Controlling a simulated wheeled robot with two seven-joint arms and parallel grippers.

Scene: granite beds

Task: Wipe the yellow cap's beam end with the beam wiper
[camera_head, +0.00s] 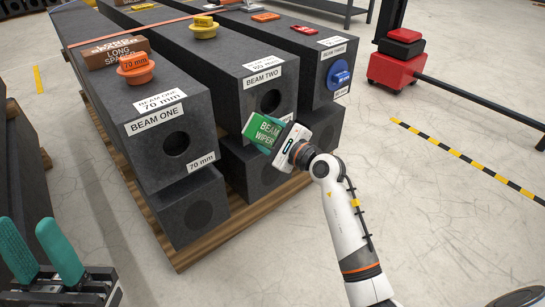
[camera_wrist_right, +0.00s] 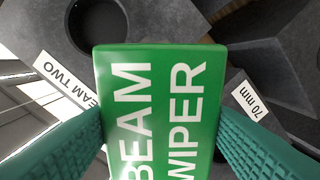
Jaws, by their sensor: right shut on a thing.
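The yellow cap (camera_head: 204,29) sits on top of the second beam, labelled BEAM TWO (camera_head: 263,77). That beam's near end face has a dark round hole (camera_head: 270,101), which also shows in the right wrist view (camera_wrist_right: 92,24). My right gripper (camera_head: 277,143) is shut on the green beam wiper (camera_head: 264,129), in front of the lower part of that end face. In the right wrist view the wiper (camera_wrist_right: 160,100) sits between both teal fingers. I cannot tell whether it touches the face. My left gripper (camera_head: 40,255) is open and empty at bottom left.
BEAM ONE (camera_head: 157,121) lies left, with an orange cap (camera_head: 136,68) and a brown spacer block (camera_head: 116,52) on top. BEAM THREE (camera_head: 335,52) lies right, with a blue cap (camera_head: 338,75) in its end. Lower beams rest on a wooden pallet (camera_head: 208,241).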

